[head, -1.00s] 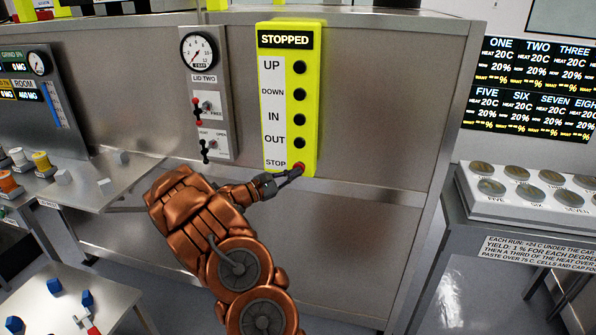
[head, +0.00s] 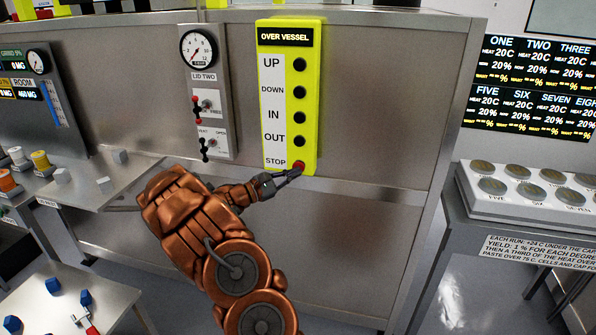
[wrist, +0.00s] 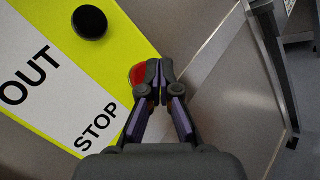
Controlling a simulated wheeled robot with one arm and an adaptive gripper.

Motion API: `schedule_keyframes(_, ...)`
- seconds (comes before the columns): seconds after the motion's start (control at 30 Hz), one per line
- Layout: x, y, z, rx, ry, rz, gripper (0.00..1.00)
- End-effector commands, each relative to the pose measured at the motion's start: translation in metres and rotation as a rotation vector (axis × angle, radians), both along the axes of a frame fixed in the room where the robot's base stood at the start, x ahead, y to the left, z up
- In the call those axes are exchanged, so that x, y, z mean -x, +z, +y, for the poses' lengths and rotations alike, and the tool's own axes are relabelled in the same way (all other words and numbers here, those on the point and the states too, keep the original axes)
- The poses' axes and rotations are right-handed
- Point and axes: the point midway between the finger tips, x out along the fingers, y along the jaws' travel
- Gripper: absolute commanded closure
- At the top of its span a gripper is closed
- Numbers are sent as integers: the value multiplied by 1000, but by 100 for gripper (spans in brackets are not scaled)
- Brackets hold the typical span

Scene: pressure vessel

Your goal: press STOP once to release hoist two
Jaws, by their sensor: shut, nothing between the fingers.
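The yellow hoist panel (head: 311,45) is mounted on the metal wall, with a column of black buttons labelled UP, DOWN, IN and OUT. Its display (head: 285,38) reads "OVER VESSEL". The red STOP button (head: 299,165) is at the bottom of the panel. My gripper (head: 299,171) is shut and empty, with its tips at the lower edge of the red button. In the wrist view the red button (wrist: 137,74) shows just left of the shut fingertips (wrist: 159,66), partly hidden by them. I cannot tell whether the tips touch it.
A LID TWO panel (head: 224,120) with a gauge (head: 199,49) and small levers is left of the hoist panel. A metal shelf with spools and light cubes is at left. A bench with several round caps (head: 486,169) stands at right.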

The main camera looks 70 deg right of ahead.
Motion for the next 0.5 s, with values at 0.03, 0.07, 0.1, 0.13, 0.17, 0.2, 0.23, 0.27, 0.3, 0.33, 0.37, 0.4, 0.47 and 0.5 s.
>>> schedule_keyframes(0.03, 0, -1, 2, 0, 1, 0, 100)
schedule_keyframes(0.07, 0, -1, 3, 1, 0, 1, 100)
schedule_keyframes(0.1, 0, -1, 4, 0, 1, 0, 100)
schedule_keyframes(0.13, 1, -1, 5, 0, 0, 0, 100)
schedule_keyframes(0.17, 1, -1, 5, 0, 0, 0, 100)
schedule_keyframes(0.2, 1, 0, 5, 0, 0, 0, 100)
schedule_keyframes(0.23, 1, 0, 5, 0, 0, 0, 100)
schedule_keyframes(0.27, 1, 0, 5, 0, 0, 0, 100)
schedule_keyframes(0.3, 1, 0, 5, 0, 0, 0, 100)
schedule_keyframes(0.33, 1, 0, 5, 0, 0, 0, 100)
schedule_keyframes(0.37, 1, 0, 5, -1, 1, 0, 100)
schedule_keyframes(0.4, 0, 0, 5, -1, 1, 0, 100)
schedule_keyframes(0.47, 0, -1, 6, -1, 1, 0, 100)
schedule_keyframes(0.5, 0, -1, 8, 0, 1, 0, 100)
